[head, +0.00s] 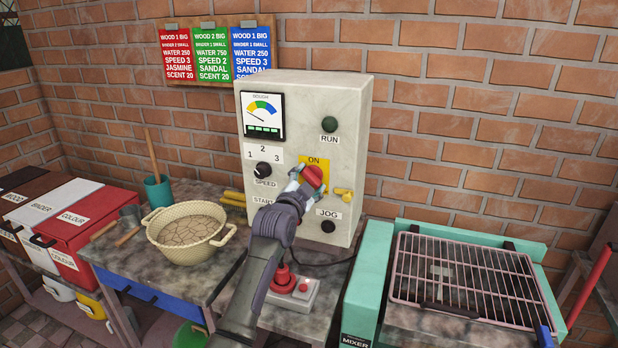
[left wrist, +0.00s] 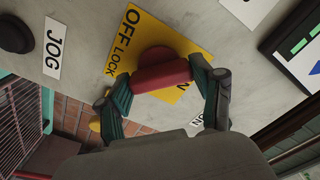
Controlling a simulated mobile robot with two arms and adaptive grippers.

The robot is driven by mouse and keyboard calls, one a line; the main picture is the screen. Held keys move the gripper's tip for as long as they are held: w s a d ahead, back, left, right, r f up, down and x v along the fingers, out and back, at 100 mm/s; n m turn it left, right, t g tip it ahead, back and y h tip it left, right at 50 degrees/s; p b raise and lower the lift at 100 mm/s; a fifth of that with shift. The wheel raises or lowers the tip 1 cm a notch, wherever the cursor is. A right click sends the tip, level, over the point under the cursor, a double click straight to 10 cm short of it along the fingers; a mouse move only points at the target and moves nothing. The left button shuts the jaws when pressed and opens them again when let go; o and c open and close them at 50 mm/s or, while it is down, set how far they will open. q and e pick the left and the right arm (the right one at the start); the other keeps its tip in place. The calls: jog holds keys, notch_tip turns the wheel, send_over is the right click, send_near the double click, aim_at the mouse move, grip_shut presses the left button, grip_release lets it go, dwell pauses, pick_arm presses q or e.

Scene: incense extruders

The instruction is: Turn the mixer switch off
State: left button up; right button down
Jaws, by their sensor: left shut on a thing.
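The mixer switch is a red rotary knob (head: 313,177) on a yellow plate (head: 318,163) on the front of the grey control box (head: 352,110). "ON" shows above the knob in the head view. My left gripper (head: 303,180) is at the knob, with its fingers on either side of it. In the left wrist view the fingers close on the red knob (left wrist: 162,75), and the yellow plate (left wrist: 137,47) reads "OFF LOCK" beside it. "ON" is partly hidden there. My right gripper is in neither view.
The box also carries a RUN button (head: 329,124), a SPEED dial (head: 263,169), a JOG button (head: 328,226) and a gauge (head: 262,115). A beige basin (head: 152,232) stands on the bench at left. The mixer (head: 372,275) with a wire grid (head: 465,272) stands at right.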

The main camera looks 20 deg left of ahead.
pick_arm(q)
jog(key=n+p, duration=0.2)
jog(key=n, duration=0.4)
jog(key=shift+n+p, duration=0.35)
jog(key=shift+n, duration=0.85)
jog(key=shift+f, duration=0.1)
jog(key=o, duration=1.1)
jog(key=shift+o, duration=0.2)
jog(key=s, duration=1.2)
jog(key=shift+a, duration=0.2)
